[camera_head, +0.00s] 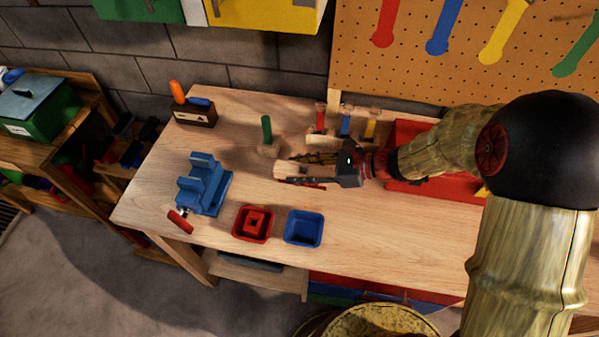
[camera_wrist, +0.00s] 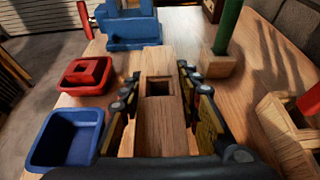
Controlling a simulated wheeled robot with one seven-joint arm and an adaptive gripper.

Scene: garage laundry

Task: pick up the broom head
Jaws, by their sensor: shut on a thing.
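The broom head is a pale wooden block with a square hole in its top. In the wrist view the broom head (camera_wrist: 157,118) lies lengthwise between my two fingers, and its far end points toward the blue vise. In the head view the broom head (camera_head: 289,170) shows between the fingers over the middle of the workbench. My gripper (camera_head: 296,169) comes in from the right and is shut on it. It also shows in the wrist view (camera_wrist: 158,92), with one finger along each side. I cannot tell whether the block touches the bench.
A block with a green stick (camera_head: 267,131) stands close behind my gripper. Blocks with red, blue and yellow sticks (camera_head: 345,125) stand further right. A blue vise (camera_head: 205,190), a red bin (camera_head: 240,232) and a blue bin (camera_head: 304,243) are in front and left. A red box (camera_head: 402,133) lies under my arm.

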